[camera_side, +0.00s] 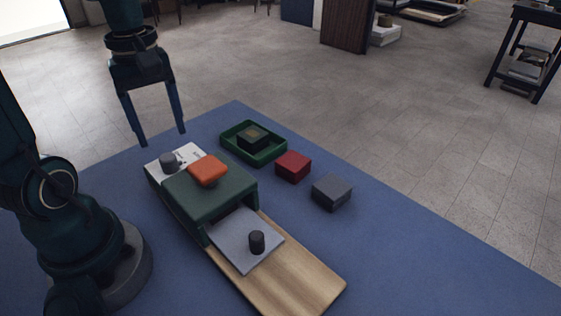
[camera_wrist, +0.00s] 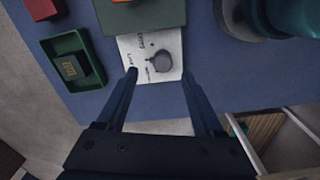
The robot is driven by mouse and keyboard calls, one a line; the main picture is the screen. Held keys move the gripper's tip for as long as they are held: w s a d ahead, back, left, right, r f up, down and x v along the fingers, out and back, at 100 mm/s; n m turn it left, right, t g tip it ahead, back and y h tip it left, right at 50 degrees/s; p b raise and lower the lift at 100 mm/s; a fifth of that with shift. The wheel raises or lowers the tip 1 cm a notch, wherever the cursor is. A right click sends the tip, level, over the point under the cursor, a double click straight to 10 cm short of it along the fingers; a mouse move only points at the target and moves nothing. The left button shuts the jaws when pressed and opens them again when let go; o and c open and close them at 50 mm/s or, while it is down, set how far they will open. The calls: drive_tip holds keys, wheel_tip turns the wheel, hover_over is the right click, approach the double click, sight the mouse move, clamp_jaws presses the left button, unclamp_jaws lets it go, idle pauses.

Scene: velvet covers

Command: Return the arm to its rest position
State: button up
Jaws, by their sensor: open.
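My gripper (camera_side: 158,138) is open and empty, raised above the back left end of the work in the side view. In the wrist view its two fingers (camera_wrist: 160,78) are spread apart over the printed white plate with a grey knob (camera_wrist: 161,61). The same grey knob (camera_side: 168,160) stands on the plate at the far end of a green cover block (camera_side: 213,203) in the side view. An orange block (camera_side: 208,170) lies on top of the green block. My gripper touches none of these.
A green tray (camera_side: 226,146) holds a dark block (camera_side: 252,137). A red block (camera_side: 293,166) and a grey block (camera_side: 331,192) lie beside it on the blue mat (camera_side: 410,255). A grey plate with a black knob (camera_side: 257,242) sits on a wooden board (camera_side: 310,279). The mat's right side is clear.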

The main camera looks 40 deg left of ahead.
drive_tip(key=d+r+m+t, duration=0.1)
drive_tip(key=d, duration=0.1)
drive_tip(key=d+m, duration=0.2)
drive_tip(key=d+r+m+t, duration=0.1)
drive_tip(key=d+m, duration=0.1)
drive_tip(key=shift+s+d+r+t+y, duration=0.15)
drive_tip(key=shift+d+r+t+y, duration=0.15)
drive_tip(key=shift+r, duration=0.05)
drive_tip(key=d+m, duration=0.1)
drive_tip(key=m, duration=0.1)
drive_tip(key=s+d+m+t, duration=0.1)
drive_tip(key=d+m, duration=0.1)
drive_tip(key=m, duration=0.1)
drive_tip(key=s+d+m+t, duration=0.1)
drive_tip(key=m, duration=0.1)
drive_tip(key=shift+d+r+h, duration=0.2)
drive_tip(key=shift+d+h, duration=0.05)
drive_tip(key=shift+h, duration=0.15)
drive_tip(key=shift+s+d+f+m+t, duration=0.2)
drive_tip(key=shift+m+t, duration=0.2)
drive_tip(key=shift+m, duration=0.6)
drive_tip(key=shift+f+m, duration=0.15)
drive_tip(key=shift+m, duration=0.25)
drive_tip(key=shift+w+m, duration=0.15)
drive_tip(key=shift+m, duration=0.15)
drive_tip(key=shift+a, duration=0.1)
